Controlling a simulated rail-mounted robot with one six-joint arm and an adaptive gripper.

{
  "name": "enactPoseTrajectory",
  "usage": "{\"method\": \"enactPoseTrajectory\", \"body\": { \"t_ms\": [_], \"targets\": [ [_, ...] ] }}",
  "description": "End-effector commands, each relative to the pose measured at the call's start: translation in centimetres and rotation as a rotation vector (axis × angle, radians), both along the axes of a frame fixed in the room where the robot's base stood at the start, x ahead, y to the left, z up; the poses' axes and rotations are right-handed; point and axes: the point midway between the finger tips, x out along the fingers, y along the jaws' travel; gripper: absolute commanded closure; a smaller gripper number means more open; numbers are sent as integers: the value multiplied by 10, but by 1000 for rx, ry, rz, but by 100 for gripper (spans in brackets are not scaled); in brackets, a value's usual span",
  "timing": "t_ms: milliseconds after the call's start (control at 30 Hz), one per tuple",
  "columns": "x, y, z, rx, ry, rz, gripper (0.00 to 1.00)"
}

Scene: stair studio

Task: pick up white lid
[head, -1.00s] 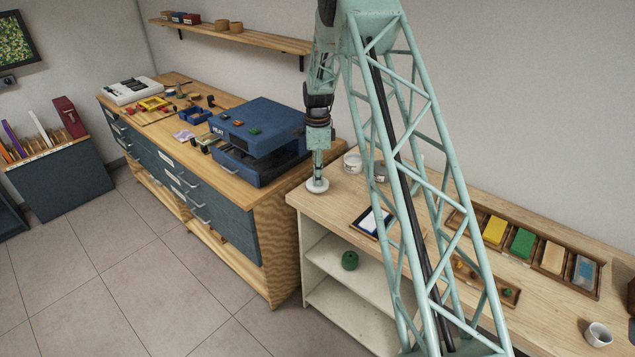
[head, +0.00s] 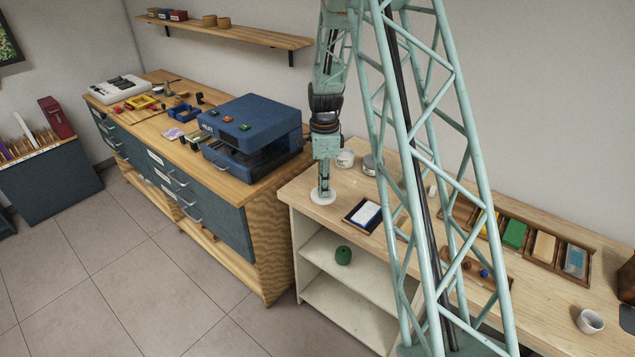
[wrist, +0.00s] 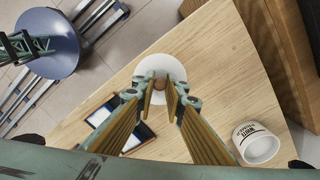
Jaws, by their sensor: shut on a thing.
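The white lid (head: 322,197) is a round disc at the near-left end of the light wooden bench (head: 455,206). My gripper (head: 323,188) points straight down at its middle. In the wrist view the lid (wrist: 158,64) lies flat beyond the fingertips, with a small brown knob (wrist: 160,80) at its centre. My gripper (wrist: 160,95) is shut on the lid at this knob, and the fingers partly cover it. Whether the lid touches the bench or hangs just above it I cannot tell.
A dark tray with a white pad (head: 366,214) lies close right of the lid. A white labelled jar (head: 345,159) and a grey round tin (head: 372,164) stand behind. A blue press (head: 252,137) sits on the left cabinet. The bench edge is close to the lid.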

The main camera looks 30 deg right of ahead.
Motion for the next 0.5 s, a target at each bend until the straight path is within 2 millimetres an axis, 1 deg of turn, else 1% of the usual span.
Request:
{"method": "enactPoseTrajectory", "body": {
  "t_ms": [100, 200, 300, 500],
  "targets": [
    [-15, 1, 1, 0, 1, 0, 97],
    [-24, 2, 2, 0, 0, 0, 97],
    [-30, 2, 3, 0, 0, 0, 97],
    [-34, 3, 3, 0, 0, 0, 97]
  ]
}}
